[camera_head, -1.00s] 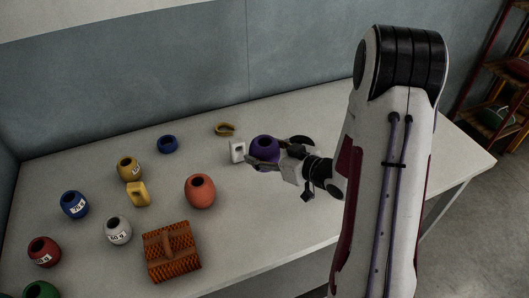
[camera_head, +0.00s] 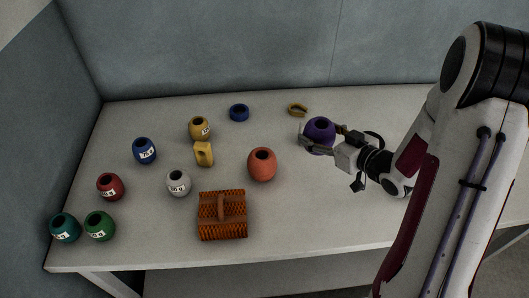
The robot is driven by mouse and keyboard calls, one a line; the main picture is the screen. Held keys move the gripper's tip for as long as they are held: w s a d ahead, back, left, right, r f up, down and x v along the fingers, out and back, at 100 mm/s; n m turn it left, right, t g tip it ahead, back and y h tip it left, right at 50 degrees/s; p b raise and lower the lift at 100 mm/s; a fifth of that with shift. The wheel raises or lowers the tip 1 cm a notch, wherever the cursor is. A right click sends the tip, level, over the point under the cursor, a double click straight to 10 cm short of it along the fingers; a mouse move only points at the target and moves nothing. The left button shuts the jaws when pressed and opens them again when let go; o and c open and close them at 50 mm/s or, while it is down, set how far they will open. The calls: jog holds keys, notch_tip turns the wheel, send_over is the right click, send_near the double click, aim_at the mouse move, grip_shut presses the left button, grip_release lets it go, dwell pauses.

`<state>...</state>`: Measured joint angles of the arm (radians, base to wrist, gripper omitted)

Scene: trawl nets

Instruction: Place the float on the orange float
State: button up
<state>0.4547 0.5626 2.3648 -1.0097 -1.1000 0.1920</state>
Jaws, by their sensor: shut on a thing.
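My gripper (camera_head: 322,142) is shut on a purple float (camera_head: 319,130), a round hollow ball with a dark hole in its top. The fingers reach in from the right and lie along its sides. I cannot tell whether the float touches the table. The orange float (camera_head: 262,166) stands upright on the table, left of and nearer than the purple one, clear of my gripper. Its dark opening faces up and nothing sits on it.
Weight-labelled yellow (camera_head: 199,129), blue (camera_head: 144,151), white (camera_head: 178,183), red (camera_head: 110,187), teal (camera_head: 65,228) and green (camera_head: 99,226) floats stand left. Blue (camera_head: 239,113) and yellow (camera_head: 298,110) rings lie behind.

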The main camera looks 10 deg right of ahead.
jog(key=a+r+n+g+y, duration=0.1)
jog(key=a+r, duration=0.3)
jog(key=a, duration=0.4)
jog(key=w+a+r+n+y, duration=0.1)
jog(key=a+r, duration=0.3)
jog(key=a, duration=0.3)
jog(key=shift+a+r+n+g+y, duration=0.15)
jog(key=shift+a+n+g+y, duration=0.2)
jog(key=shift+n+g+y, duration=0.05)
send_over(262, 154)
jog(key=shift+f, duration=2.9)
jog(key=shift+f, duration=0.15)
jog(key=shift+f, duration=1.95)
jog(key=shift+f, duration=0.1)
